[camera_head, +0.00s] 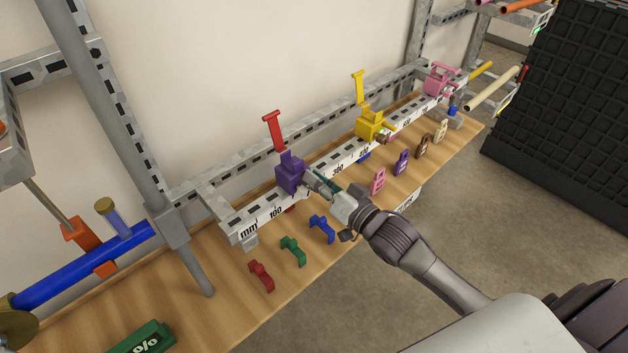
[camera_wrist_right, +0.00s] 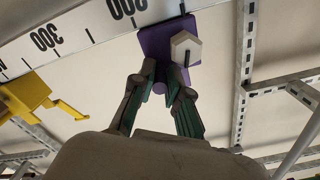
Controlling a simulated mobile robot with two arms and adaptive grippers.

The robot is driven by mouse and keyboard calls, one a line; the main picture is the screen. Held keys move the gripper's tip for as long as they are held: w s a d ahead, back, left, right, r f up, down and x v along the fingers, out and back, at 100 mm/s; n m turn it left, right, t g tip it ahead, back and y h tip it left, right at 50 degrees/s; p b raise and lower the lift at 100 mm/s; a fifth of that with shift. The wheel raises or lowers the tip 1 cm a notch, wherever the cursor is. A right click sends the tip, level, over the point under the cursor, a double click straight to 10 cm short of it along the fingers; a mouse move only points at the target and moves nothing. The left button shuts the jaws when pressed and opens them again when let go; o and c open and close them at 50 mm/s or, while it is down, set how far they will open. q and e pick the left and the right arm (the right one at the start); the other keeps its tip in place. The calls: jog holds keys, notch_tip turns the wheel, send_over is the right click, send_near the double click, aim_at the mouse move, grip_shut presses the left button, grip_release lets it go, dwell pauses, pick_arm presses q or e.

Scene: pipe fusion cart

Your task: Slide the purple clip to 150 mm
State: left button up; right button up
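The purple clip (camera_head: 290,174) sits on the white ruler rail (camera_head: 262,216), between the 100 label and the gripper that covers the marks to its right. It also shows in the right wrist view (camera_wrist_right: 160,41), with a pale hexagonal knob (camera_wrist_right: 185,48) on its face. My right gripper (camera_head: 319,183) reaches it from the front. In the right wrist view its two fingertips (camera_wrist_right: 160,80) are close together, one on each side of a narrow purple part, and look shut on it. The exact mark under the clip is hidden. My left gripper is not in view.
A yellow clip (camera_head: 369,124) and a pink clip (camera_head: 438,80) sit farther right on the rail. A red lever (camera_head: 273,131) stands behind the purple clip. Several small coloured clips, among them a blue one (camera_head: 321,229), lie along the wooden board below.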

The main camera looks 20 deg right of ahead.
jog(key=o, duration=0.4)
jog(key=shift+c, duration=0.2)
jog(key=v, duration=1.2)
jog(key=s+d+f+g+h, duration=0.2)
jog(key=f, duration=0.9)
jog(key=s+d+f+g+h, duration=0.2)
jog(key=s+d+f+g, duration=0.1)
jog(key=f, duration=0.9)
jog(key=s+d+f+g+h, duration=0.2)
jog(key=f, duration=0.9)
jog(key=s+a+f+n+g, duration=0.2)
jog(key=s+a+f+g, duration=0.2)
jog(key=s+f, duration=0.6)
jog(key=s+a+f+n+g, duration=0.3)
jog(key=s+a+f+g, duration=0.2)
jog(key=s+f, duration=0.6)
jog(key=s, duration=0.6)
jog(key=shift+s+f, duration=0.2)
jog(key=shift+f, duration=0.05)
